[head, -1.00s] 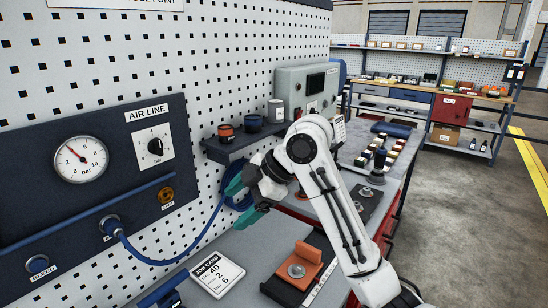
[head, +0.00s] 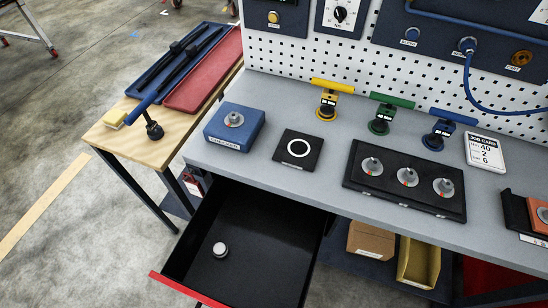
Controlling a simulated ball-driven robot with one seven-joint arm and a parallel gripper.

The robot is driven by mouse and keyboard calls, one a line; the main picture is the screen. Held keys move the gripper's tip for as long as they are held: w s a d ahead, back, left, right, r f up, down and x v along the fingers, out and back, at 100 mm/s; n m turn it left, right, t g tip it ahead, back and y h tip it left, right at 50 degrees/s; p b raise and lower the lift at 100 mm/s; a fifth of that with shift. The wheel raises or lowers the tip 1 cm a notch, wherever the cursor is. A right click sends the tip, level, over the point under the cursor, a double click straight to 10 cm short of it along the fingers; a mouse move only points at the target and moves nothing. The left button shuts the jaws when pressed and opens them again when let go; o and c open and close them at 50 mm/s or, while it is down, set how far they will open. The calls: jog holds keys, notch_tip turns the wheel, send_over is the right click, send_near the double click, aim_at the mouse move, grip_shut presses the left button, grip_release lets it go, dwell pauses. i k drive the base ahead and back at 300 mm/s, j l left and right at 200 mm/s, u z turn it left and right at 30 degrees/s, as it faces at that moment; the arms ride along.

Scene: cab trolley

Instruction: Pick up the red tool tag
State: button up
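I make out no red tool tag in the head view. Stands with yellow (head: 328,100), green (head: 385,112) and blue (head: 440,130) handles stand along the back of the grey bench (head: 250,172). A black pad with a white ring (head: 298,150) lies left of the middle of the bench and looks empty. An open black drawer (head: 265,240) with a red front edge holds one small round white-topped piece (head: 220,250). My gripper is not in view.
A blue block with a metal knob (head: 234,126) and a black plate with three dials (head: 405,180) sit on the bench. Left, a wooden table (head: 150,145) bears a red tray (head: 207,72). The open drawer juts out front. Below are a cardboard box (head: 378,241) and yellow bin (head: 418,263).

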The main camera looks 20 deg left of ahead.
aim_at(194, 187)
jog(key=i+l+u, duration=0.15)
jog(key=u, duration=0.25)
jog(key=i+l+u, duration=0.2)
jog(key=i+u, duration=0.25)
jog(key=i+l+u, duration=0.1)
jog(key=l+u, duration=0.3)
jog(key=i+l+u, duration=0.15)
jog(key=u, duration=0.3)
jog(key=i+l+u, duration=0.1)
jog(key=l+u, duration=0.3)
jog(key=j+u, duration=0.1)
jog(key=j, duration=0.2)
jog(key=i+j+u, duration=0.15)
jog(key=j, duration=0.15)
jog(key=i+j+u, duration=0.1)
jog(key=j, duration=0.2)
jog(key=i+l, duration=0.1)
jog(key=l, duration=0.5)
